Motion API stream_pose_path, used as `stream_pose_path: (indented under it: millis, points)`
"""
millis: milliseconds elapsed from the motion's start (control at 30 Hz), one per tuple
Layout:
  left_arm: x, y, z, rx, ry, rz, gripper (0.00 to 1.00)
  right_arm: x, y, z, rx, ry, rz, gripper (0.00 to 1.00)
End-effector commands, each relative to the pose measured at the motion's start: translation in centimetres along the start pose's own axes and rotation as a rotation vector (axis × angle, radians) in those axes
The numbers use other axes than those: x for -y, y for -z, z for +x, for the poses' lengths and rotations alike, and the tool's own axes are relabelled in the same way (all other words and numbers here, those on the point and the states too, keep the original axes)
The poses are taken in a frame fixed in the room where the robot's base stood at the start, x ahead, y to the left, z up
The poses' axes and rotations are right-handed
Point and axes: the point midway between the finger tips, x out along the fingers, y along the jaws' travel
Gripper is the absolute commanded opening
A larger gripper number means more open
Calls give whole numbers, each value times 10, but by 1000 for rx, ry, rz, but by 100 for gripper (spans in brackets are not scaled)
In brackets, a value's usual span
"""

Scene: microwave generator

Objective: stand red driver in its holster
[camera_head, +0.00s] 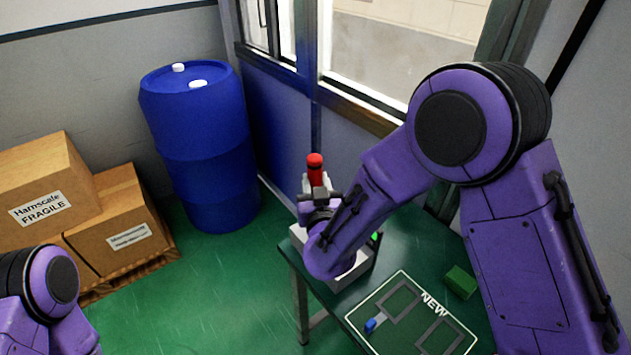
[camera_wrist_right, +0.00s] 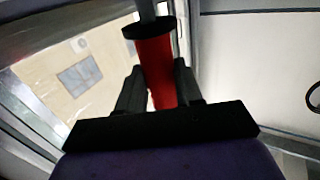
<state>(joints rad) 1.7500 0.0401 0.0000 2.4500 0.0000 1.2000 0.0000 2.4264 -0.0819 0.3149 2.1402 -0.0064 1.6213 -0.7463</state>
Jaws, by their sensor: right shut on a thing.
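The red driver (camera_head: 315,163) stands roughly upright in my right gripper (camera_head: 319,197), its red end showing above the fingers. In the right wrist view the red driver (camera_wrist_right: 156,68) sits between the two black fingers of my right gripper (camera_wrist_right: 158,88), with a black collar and a grey shaft at the top of the picture. The gripper is shut on it. A pale grey box-like stand (camera_head: 346,276) shows below my right wrist; my arm hides most of it, and I cannot make out the holster for certain. My left gripper is out of view.
The green table (camera_head: 412,247) carries a dark board marked NEW (camera_head: 393,341), a small blue piece (camera_head: 370,325) and a green block (camera_head: 461,282). A window (camera_head: 375,45) is behind.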

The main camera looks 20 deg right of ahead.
Motion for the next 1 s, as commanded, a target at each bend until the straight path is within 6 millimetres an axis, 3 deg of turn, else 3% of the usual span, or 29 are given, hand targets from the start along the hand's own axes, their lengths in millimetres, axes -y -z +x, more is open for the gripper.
stream_pose_path:
  millis: [633, 1000]
  points:
    - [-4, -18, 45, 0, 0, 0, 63, 1, -54, 1, -2, 1, 1, 0]
    - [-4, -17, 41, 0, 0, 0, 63, 1, -50, 0, -2, 2, 0, 0]
